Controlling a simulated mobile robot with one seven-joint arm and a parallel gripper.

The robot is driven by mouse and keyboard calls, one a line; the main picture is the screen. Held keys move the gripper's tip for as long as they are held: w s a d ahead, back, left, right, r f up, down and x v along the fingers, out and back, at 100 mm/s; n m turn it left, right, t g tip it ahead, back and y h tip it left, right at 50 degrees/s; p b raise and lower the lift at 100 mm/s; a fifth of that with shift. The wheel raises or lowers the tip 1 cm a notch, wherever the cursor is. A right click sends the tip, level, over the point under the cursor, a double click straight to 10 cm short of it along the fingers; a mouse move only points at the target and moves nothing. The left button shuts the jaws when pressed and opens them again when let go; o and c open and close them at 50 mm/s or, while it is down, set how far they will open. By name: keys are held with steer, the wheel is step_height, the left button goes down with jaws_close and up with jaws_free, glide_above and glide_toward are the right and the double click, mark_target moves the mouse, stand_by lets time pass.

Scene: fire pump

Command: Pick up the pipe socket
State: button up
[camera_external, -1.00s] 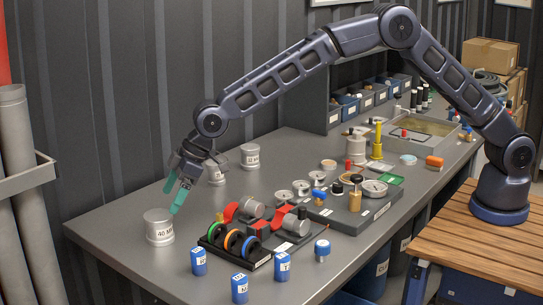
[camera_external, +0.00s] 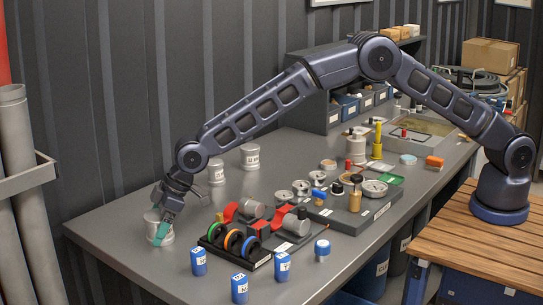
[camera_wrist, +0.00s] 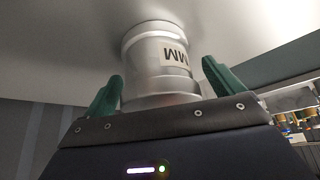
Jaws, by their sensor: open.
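The pipe socket (camera_external: 153,226) is a silvery grey cylinder with a white label, standing upright at the left end of the grey workbench. In the wrist view the socket (camera_wrist: 158,65) sits between the two green fingers, with part of its label lettering in sight and a gap visible beside the left finger. My gripper (camera_external: 160,232) is down at the socket, with a green finger in front of it; it also shows in the wrist view (camera_wrist: 162,85). It is open, with the fingers on either side of the socket. Whether either finger touches it is unclear.
Two similar grey cylinders, one (camera_external: 250,156) and another (camera_external: 216,172), stand further back on the workbench (camera_external: 120,220). A black rack with coloured rings (camera_external: 234,243) is right of the gripper. The wall is close behind.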

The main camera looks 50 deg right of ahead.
mark_target(154, 215)
steer(key=shift+w+a+f, duration=0.1)
steer(key=shift+a+f, duration=0.05)
steer(key=shift+f, duration=0.2)
steer(key=shift+c, duration=0.4)
steer(key=c, duration=1.2)
step_height(154, 215, up, 20)
steer(key=shift+r, duration=0.1)
